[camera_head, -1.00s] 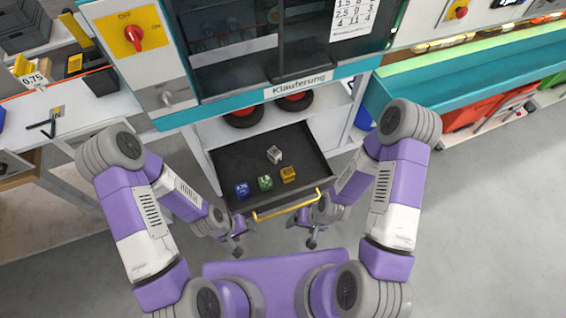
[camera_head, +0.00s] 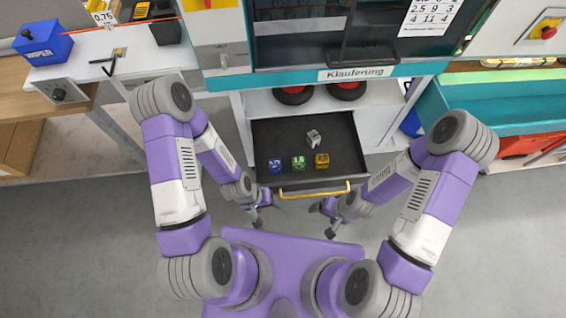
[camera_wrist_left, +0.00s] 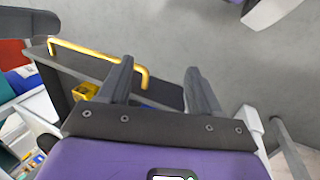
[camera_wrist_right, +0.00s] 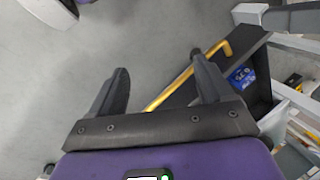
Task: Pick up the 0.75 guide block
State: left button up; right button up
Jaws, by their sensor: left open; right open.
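Several small guide blocks sit in the open dark drawer (camera_head: 270,135): a blue block (camera_head: 275,165), a green block (camera_head: 299,163), a yellow block (camera_head: 322,160) and a grey-white block (camera_head: 314,138) behind. Their labels are too small to read surely; green looks like 1.5. The blue block (camera_wrist_right: 241,76) also shows in the right wrist view, the yellow block (camera_wrist_left: 84,91) in the left wrist view. My left gripper (camera_head: 258,214) and right gripper (camera_head: 332,222) are open and empty, in front of the drawer and apart from the blocks.
The yellow drawer handle (camera_head: 315,192) lies between my grippers and the blocks. A cabinet window (camera_head: 300,35) stands above the drawer. The grey floor around me is clear.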

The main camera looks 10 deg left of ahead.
aim_at(275, 167)
jog(key=z, duration=1.85)
jog(key=k, duration=0.7)
jog(key=u, duration=1.3)
jog(key=i, duration=0.5)
jog(key=z, duration=0.1)
